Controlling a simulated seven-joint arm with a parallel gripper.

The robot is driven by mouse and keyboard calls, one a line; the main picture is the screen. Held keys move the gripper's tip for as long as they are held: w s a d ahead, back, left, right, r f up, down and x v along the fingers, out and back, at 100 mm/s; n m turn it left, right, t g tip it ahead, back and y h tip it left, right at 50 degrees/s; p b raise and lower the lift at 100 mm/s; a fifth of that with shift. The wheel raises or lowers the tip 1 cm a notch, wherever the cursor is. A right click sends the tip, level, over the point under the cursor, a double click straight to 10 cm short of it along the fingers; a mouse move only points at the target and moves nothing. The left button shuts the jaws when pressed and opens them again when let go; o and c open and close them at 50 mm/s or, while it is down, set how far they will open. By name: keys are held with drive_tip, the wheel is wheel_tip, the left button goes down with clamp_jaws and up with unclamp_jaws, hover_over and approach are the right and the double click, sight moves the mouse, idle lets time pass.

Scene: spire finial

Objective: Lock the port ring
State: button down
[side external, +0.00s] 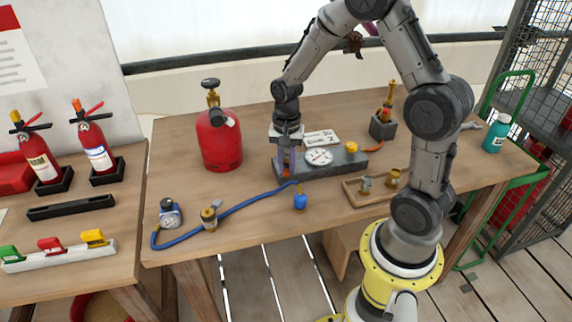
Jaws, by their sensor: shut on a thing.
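My gripper (287,152) points straight down at the left end of a grey block (345,160) on the wooden table. It is shut on a small purple and orange part (287,163) there. The fingers cover much of this part, so I cannot tell whether it is the port ring or how it is seated. A round white gauge (318,157) sits on the block, with a yellow knob (351,147) to its right. A blue hose (240,208) runs along the table to near the block's left end.
A red gas cylinder (220,145) stands left of my gripper. A wooden tray (356,196) with small brass parts is at right.

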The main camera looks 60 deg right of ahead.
sight(286, 171)
drive_tip(key=shift+r, duration=0.1)
drive_tip(key=c, duration=0.8)
unclamp_jaws()
wheel_tip(286, 171, up, 14)
